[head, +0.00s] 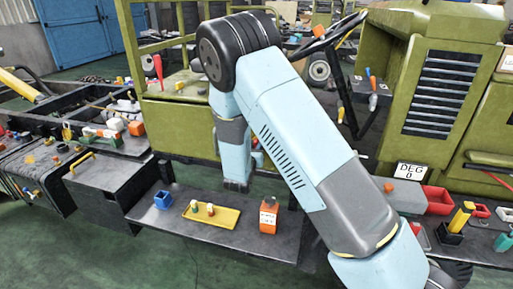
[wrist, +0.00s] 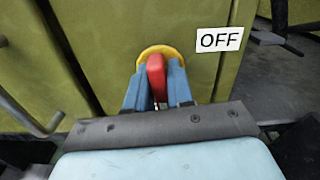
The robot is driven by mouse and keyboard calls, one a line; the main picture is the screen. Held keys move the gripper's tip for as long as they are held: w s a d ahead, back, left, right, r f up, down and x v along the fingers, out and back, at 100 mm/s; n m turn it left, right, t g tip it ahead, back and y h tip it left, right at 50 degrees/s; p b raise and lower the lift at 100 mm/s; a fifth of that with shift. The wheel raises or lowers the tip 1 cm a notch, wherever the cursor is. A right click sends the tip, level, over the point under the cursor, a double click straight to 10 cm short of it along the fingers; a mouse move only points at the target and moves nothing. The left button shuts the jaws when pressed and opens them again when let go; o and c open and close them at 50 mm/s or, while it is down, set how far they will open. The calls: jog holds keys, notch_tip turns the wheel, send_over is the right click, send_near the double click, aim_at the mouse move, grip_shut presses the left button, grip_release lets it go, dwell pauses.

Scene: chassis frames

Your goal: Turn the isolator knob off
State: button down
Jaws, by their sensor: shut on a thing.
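The isolator knob (wrist: 156,72) has a red handle on a round yellow plate (wrist: 146,53), fixed to an olive-green panel. In the wrist view the handle stands nearly upright. A white label reading OFF (wrist: 220,39) is on the panel to the right of the knob. My gripper (wrist: 159,84) has its two blue fingers on either side of the red handle, shut on it. In the head view my arm hides most of the gripper and the knob.
A dark bench below my arm holds a yellow tray (head: 228,221), a blue bin (head: 163,200) and an orange box (head: 268,215). A red bin (head: 438,200) is at right. In the wrist view a grey bar handle (wrist: 30,118) stands left of my gripper.

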jog(key=n, duration=0.4)
jog(key=shift+a, duration=0.2)
jog(key=n, duration=0.4)
jog(key=shift+a+f+n, duration=0.1)
jog(key=shift+n, duration=0.3)
jog(key=n, duration=0.4)
jog(key=shift+a+f, duration=0.1)
jog(key=shift+f, duration=0.05)
jog(key=shift+f+n, duration=0.1)
jog(key=shift+n, duration=1.8)
jog(key=c, duration=1.2)
grip_release()
jog(key=shift+f, duration=0.1)
jog(key=shift+c, duration=0.2)
jog(key=shift+o, duration=0.8)
jog(key=v, duration=1.3)
jog(key=shift+s, duration=0.35)
